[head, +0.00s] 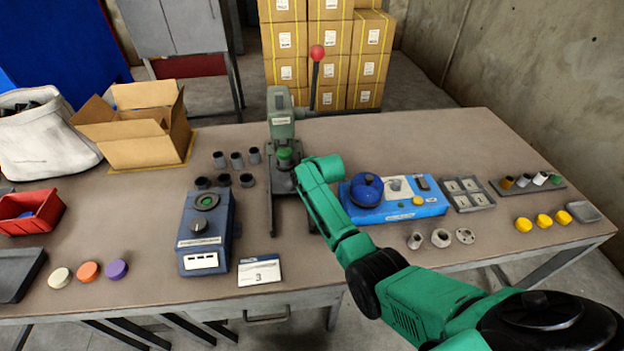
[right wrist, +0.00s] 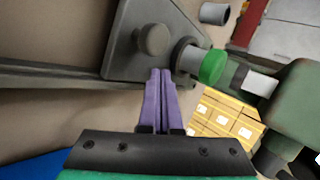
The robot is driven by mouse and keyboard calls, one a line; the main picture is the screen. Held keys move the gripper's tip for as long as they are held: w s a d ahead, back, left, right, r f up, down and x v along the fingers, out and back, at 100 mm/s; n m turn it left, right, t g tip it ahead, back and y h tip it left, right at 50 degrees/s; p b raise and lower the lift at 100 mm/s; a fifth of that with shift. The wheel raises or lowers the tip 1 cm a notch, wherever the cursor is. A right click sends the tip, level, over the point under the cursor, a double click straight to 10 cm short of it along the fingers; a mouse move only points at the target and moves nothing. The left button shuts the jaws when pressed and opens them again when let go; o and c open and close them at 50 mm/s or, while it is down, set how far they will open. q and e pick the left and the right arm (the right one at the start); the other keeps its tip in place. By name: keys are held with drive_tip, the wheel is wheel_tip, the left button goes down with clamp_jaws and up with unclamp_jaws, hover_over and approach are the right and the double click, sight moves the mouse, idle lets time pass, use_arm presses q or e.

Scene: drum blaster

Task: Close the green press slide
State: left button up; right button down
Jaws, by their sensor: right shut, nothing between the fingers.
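The green press (head: 281,118) stands at the middle back of the table, its red-knobbed lever upright. A dark slide rail (head: 273,215) runs from its base towards the front of the table. In the right wrist view a grey plate (right wrist: 128,60) carries a round knob (right wrist: 154,40), with a green cylinder (right wrist: 213,67) on a dark collar beside it. My right gripper's purple fingers (right wrist: 160,78) are shut and empty, their tips close to the knob; I cannot tell if they touch. In the head view my green right arm hides this gripper. My left gripper is out of view.
A blue device with a dial (head: 207,230) stands left of the rail, and a bright blue box (head: 395,207) right of it. Several dark cups stand left of the press. A white card (head: 259,271) lies near the front edge. Bare table lies at the back right.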

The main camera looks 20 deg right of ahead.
drive_tip(key=shift+s+r, duration=0.3)
drive_tip(key=shift+s, duration=0.2)
drive_tip(key=shift+s+r, duration=0.3)
drive_tip(key=shift+s, duration=0.2)
drive_tip(key=shift+s+d+r+p, duration=0.25)
drive_tip(key=shift+s+r+p, duration=0.05)
drive_tip(key=shift+p, duration=0.15)
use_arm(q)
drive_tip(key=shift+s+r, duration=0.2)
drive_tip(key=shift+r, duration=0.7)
use_arm(e)
drive_tip(key=v, duration=0.7)
